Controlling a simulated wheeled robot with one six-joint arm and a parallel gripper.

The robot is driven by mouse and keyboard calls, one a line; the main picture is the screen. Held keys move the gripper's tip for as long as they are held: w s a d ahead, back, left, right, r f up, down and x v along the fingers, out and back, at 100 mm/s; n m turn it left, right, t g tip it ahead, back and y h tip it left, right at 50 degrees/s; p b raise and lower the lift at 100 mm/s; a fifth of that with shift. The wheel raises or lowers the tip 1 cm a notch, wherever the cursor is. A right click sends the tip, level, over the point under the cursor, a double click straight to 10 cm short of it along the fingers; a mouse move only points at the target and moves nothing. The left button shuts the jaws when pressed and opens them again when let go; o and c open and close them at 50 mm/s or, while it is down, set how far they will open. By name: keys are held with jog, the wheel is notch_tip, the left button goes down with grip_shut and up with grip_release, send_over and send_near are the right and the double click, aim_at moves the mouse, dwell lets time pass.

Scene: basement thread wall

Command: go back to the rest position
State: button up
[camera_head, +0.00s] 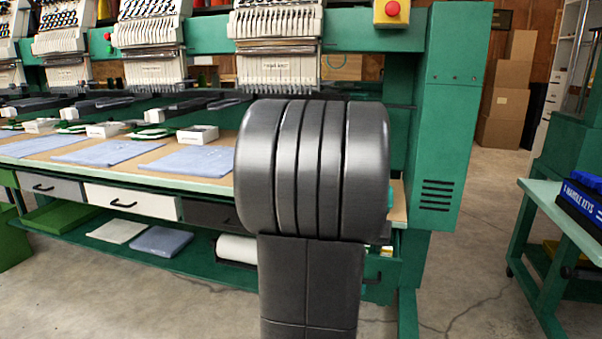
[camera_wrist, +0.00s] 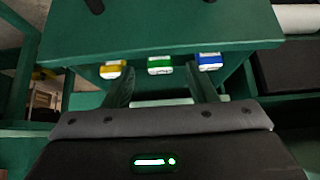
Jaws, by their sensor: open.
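I cannot tell whether the fingers touch anything. In the head view my dark arm stands in front of the machine and hides my gripper.
A green embroidery machine has a worktable (camera_head: 50,177) with blue cloths (camera_head: 190,161) on it. Its green end post (camera_head: 445,130) rises right of my arm. A green side table (camera_head: 545,190) stands at the right. Concrete floor (camera_head: 470,250) lies clear between them. Cardboard boxes (camera_head: 503,103) stand behind.

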jog(key=shift+w+d+f, duration=0.1)
jog(key=shift+w+f, duration=0.2)
jog(key=shift+f, duration=0.3)
jog(key=shift+r, duration=0.5)
jog(key=shift+f, duration=0.1)
